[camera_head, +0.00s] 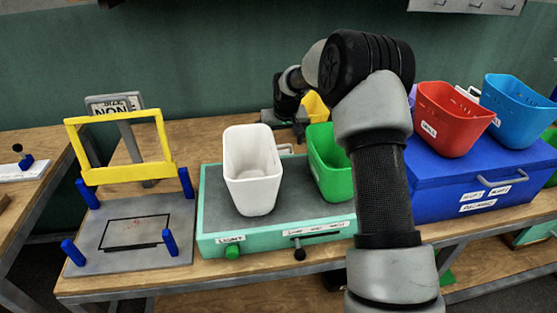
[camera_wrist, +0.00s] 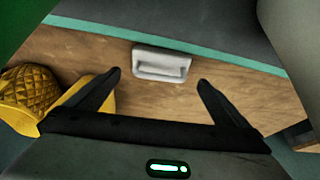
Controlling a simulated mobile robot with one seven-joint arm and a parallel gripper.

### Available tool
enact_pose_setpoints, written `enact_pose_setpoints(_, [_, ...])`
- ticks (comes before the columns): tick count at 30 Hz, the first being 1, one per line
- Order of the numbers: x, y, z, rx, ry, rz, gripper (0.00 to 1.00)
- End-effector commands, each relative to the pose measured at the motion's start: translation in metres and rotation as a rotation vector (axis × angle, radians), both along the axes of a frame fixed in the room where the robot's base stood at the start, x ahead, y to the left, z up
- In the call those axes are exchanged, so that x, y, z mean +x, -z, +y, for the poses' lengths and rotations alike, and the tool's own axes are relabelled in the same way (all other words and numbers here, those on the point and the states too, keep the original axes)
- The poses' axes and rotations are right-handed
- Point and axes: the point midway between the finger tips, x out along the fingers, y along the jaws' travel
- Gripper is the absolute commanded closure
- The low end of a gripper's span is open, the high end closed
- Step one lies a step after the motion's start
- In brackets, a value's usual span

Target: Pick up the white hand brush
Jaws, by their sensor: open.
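A small white handle-shaped object (camera_wrist: 161,64), which I take for the white hand brush, is by the teal edge of the press box, over the wood bench in the wrist view. It also shows between the white and green bins in the head view (camera_head: 286,149). Its bristles are not visible. My gripper (camera_wrist: 160,78) is open and empty, with the white object just ahead of and between the fingertips in the picture. No contact shows.
A white bin (camera_head: 262,180) and a green bin (camera_head: 330,172) stand on the teal press box (camera_head: 215,245). A yellow textured object (camera_wrist: 30,92) is beside my gripper. A yellow-framed press (camera_head: 120,178) stands left; red (camera_head: 450,120) and blue (camera_head: 515,112) bins stand right.

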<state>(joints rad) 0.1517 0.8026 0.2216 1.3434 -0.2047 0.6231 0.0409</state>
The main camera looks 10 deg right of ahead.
Motion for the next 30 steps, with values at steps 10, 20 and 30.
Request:
enact_pose_setpoints(10, [0.01,0.038,0.001,-0.001,-0.001,0.002,0.0])
enact_pose_setpoints(20, [0.018,0.053,0.001,-0.001,-0.001,-0.001,0.0])
enact_pose_setpoints(30, [0.018,0.053,0.001,-0.001,-0.001,0.0,0.39])
